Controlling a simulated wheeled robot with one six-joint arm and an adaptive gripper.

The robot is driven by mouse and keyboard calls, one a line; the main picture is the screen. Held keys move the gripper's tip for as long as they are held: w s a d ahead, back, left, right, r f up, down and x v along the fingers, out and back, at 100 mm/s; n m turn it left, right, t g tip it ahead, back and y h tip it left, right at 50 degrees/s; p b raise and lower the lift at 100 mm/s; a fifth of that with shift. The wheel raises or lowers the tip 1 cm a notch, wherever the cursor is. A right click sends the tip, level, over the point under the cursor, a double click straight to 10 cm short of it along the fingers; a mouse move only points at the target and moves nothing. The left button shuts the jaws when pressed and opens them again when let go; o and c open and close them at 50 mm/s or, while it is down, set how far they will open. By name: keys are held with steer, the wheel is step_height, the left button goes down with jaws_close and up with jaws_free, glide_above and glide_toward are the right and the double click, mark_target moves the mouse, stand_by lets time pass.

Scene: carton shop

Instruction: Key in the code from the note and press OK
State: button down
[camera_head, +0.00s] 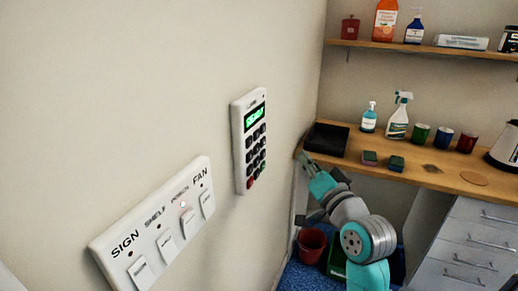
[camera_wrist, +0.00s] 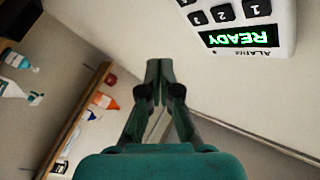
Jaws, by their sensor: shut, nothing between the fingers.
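A white keypad (camera_head: 238,150) with dark keys and a lit green display is mounted on the wall in the head view. At its bottom are a red key and a green key. In the wrist view the keypad (camera_wrist: 283,38) is upside down at the upper right, its display reading READY, with only a few number keys in frame. My gripper (camera_head: 305,158) is shut and empty, out to the right of the keypad and apart from it. In the wrist view its fingertips (camera_wrist: 160,68) are together. I cannot make out a note in either view.
A wooden counter (camera_head: 440,178) with a black tray (camera_head: 327,139), sponges, bottles and cups stands at right. A shelf (camera_head: 420,47) is above. Bare wall surrounds the keypad.

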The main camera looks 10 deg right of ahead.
mark_target(259, 143)
steer(key=shift+w+a, duration=0.85)
steer(key=shift+a, duration=0.35)
steer(key=shift+w+a, duration=0.9)
steer(key=shift+a, duration=0.25)
steer(key=shift+w+a, duration=0.85)
steer(key=shift+a, duration=0.35)
steer(key=shift+a, duration=0.15)
steer(key=shift+w+a, duration=0.25)
steer(key=shift+w+a, duration=0.2)
steer(key=shift+a, duration=0.1)
steer(key=shift+d, duration=0.1)
steer(key=shift+s+d+f, duration=0.1)
steer(key=shift+s+d, duration=0.35)
steer(key=shift+d, duration=0.1)
steer(key=shift+s+d, duration=0.75)
steer(key=shift+d, duration=0.25)
steer(key=shift+s+d, duration=0.75)
steer(key=shift+d, duration=0.25)
stand_by(0.5)
